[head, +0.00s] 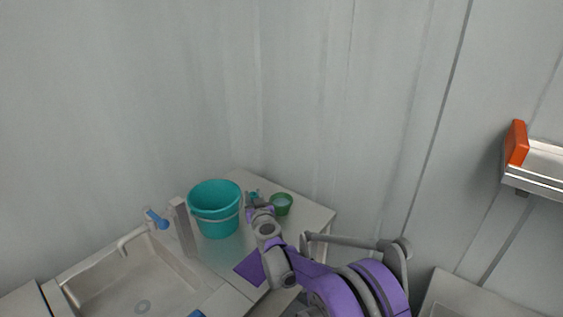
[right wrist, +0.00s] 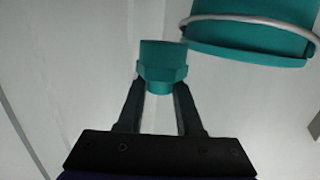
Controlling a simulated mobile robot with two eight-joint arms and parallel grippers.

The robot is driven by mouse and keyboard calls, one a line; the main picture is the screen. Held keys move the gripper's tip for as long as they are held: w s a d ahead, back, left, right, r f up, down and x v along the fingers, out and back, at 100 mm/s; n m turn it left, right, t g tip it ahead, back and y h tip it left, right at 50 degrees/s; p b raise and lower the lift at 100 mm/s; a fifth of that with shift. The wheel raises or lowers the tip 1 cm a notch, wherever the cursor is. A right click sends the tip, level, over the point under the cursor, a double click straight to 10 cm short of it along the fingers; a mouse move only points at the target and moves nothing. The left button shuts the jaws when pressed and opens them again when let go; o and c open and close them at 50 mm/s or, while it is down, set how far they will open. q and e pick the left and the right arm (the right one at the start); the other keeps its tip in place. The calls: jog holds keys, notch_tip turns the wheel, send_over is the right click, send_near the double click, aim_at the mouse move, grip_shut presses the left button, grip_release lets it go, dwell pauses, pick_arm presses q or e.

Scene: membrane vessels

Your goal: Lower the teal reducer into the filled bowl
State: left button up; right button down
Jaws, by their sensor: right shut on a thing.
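My right gripper (right wrist: 160,98) is shut on the teal reducer (right wrist: 162,62), a short stepped fitting with a faceted collar, held between the fingertips in the right wrist view. In the head view the right gripper (head: 254,201) is over the counter at the corner, and a small bit of the teal reducer (head: 253,194) shows at its tip. A green bowl (head: 281,207) with pale contents stands just right of the gripper. The reducer is apart from the bowl. My left gripper is not in view.
A large teal bucket (head: 214,212) with a grey band stands left of the gripper; it also shows in the right wrist view (right wrist: 245,38). A purple mat (head: 250,268) lies on the counter in front. A sink (head: 135,285) with a blue-handled tap (head: 157,219) is at left.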

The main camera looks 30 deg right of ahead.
jog(key=w+d+r, duration=0.2)
jog(key=d+r, duration=0.1)
jog(key=d, duration=0.4)
jog(key=w+d+r, duration=0.3)
jog(key=d, duration=0.3)
pick_arm(q)
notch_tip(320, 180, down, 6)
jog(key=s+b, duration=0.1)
jog(key=b, duration=0.3)
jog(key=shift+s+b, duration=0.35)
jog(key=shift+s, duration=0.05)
pick_arm(e)
notch_tip(320, 180, down, 10)
jog(key=y, duration=0.1)
jog(key=shift+d+n, duration=0.3)
jog(key=shift+d, duration=0.1)
pick_arm(q)
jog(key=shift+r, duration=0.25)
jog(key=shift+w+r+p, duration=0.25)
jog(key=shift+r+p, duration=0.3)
jog(key=shift+p, duration=0.05)
pick_arm(e)
jog(key=shift+x, duration=0.75)
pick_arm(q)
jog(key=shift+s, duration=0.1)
